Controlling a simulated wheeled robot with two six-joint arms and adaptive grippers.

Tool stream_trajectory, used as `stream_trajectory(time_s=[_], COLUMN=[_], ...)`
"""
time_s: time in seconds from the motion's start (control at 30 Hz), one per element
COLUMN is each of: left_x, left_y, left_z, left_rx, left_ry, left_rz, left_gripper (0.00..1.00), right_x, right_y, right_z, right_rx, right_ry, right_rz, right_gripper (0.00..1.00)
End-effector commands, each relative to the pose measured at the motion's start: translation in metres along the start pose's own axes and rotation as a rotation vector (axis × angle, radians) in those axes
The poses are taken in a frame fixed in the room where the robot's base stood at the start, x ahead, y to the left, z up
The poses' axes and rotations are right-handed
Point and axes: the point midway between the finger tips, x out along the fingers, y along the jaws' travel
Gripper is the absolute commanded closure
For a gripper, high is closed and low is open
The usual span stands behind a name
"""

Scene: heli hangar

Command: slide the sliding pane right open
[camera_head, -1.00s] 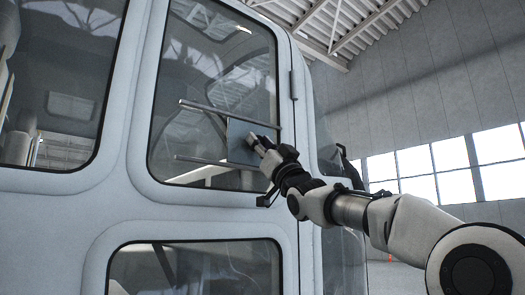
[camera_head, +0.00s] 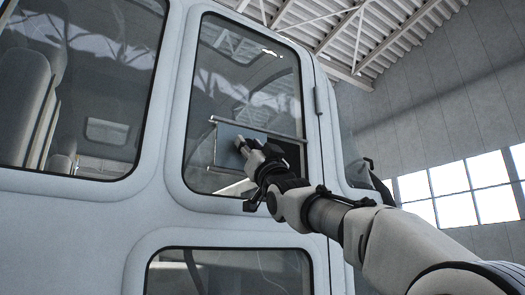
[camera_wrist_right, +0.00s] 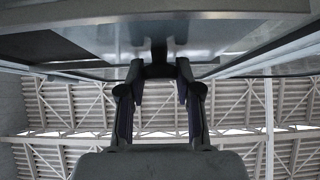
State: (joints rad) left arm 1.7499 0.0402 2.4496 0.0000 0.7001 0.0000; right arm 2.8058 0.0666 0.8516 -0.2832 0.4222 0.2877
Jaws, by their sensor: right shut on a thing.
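The sliding pane (camera_head: 228,151) is a small blue-grey panel in the helicopter door window, at the left part of its two rails. A dark gap (camera_head: 287,153) shows to its right, partly behind my right gripper. My right gripper (camera_head: 242,146) reaches in from the right and is shut on the pane's handle, which the fingers mostly hide. In the right wrist view, the gripper (camera_wrist_right: 158,73) closes around a dark handle piece (camera_wrist_right: 158,55) under the pane (camera_wrist_right: 215,35). My left gripper is not in view.
The upper rail (camera_head: 256,128) runs across the window. The pale door frame (camera_head: 173,110) surrounds the glass, with a hinge (camera_head: 318,100) at its right edge. A lower window (camera_head: 230,272) lies below. Hangar windows (camera_head: 460,190) stand far right.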

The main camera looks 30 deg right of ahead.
Motion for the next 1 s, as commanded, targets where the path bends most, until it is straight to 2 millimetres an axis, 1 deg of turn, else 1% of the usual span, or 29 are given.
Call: stream_trajectory(time_s=[0.03,0.27,0.3,0.33,0.77,0.87,1.0], left_x=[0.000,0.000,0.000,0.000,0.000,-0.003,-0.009], left_y=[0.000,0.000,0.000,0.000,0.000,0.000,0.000], left_z=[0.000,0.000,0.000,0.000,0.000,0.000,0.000], left_rx=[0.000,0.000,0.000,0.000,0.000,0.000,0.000], left_ry=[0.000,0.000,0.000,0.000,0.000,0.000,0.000], left_rz=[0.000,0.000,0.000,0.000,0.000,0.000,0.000], left_gripper=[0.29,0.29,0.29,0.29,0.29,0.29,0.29], right_x=[0.000,0.000,0.000,0.000,0.000,0.001,0.001], right_y=[-0.003,-0.002,-0.003,-0.002,-0.001,0.004,0.024], right_z=[0.002,0.004,0.004,0.004,0.003,0.003,0.001], right_rx=[-0.001,-0.002,-0.002,-0.002,-0.001,0.000,0.000], right_ry=[-0.003,-0.007,-0.008,-0.008,-0.006,-0.006,-0.007], right_rz=[-0.002,-0.002,-0.002,-0.002,-0.001,0.001,0.003], right_gripper=[1.00,1.00,0.52,0.42,0.42,0.42,0.42])
